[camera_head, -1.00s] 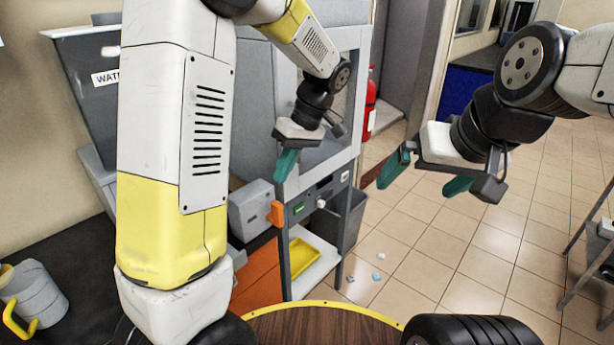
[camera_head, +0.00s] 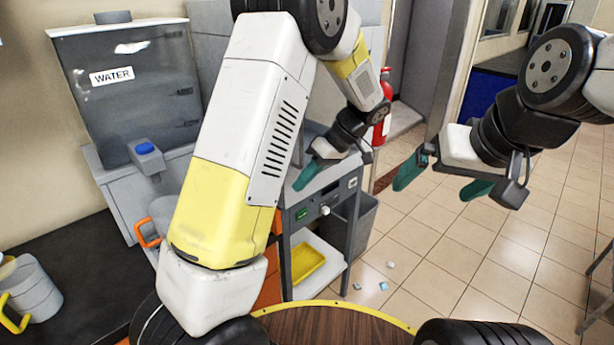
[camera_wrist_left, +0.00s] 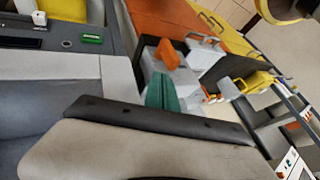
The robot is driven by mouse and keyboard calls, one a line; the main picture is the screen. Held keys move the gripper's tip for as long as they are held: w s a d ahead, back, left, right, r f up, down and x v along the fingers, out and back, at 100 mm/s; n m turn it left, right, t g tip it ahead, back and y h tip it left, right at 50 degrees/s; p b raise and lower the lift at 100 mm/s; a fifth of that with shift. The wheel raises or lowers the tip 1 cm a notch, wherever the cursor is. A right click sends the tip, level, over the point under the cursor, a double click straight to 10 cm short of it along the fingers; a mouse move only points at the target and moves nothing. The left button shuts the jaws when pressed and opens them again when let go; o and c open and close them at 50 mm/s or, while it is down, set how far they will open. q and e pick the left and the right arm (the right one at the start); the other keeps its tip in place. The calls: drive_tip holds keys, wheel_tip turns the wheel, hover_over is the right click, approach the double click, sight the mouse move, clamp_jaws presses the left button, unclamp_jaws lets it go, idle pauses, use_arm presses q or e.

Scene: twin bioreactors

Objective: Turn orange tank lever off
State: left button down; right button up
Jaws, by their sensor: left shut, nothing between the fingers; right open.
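The orange lever (camera_wrist_left: 168,53) shows in the left wrist view on a grey block, just beyond my left gripper's fingertips. In the head view, only a sliver of the orange lever (camera_head: 277,222) shows beside my left arm, which hides its block. My left gripper (camera_head: 304,177) is shut and empty, its teal fingers above and to the right of the lever. The teal fingers also show in the left wrist view (camera_wrist_left: 162,92); I cannot tell whether they touch the lever. My right gripper (camera_head: 440,182) is open and empty over the floor.
A water tank (camera_head: 135,95) with a blue-topped tap (camera_head: 145,150) stands at the left. An orange-handled mug (camera_head: 148,231) is partly behind my arm. A grey mug (camera_head: 30,292) sits on the black counter. A yellow tray (camera_head: 308,262) lies on a low shelf.

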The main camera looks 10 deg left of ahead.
use_arm(q)
drive_tip(key=x, duration=0.8)
drive_tip(key=shift+s, duration=0.1)
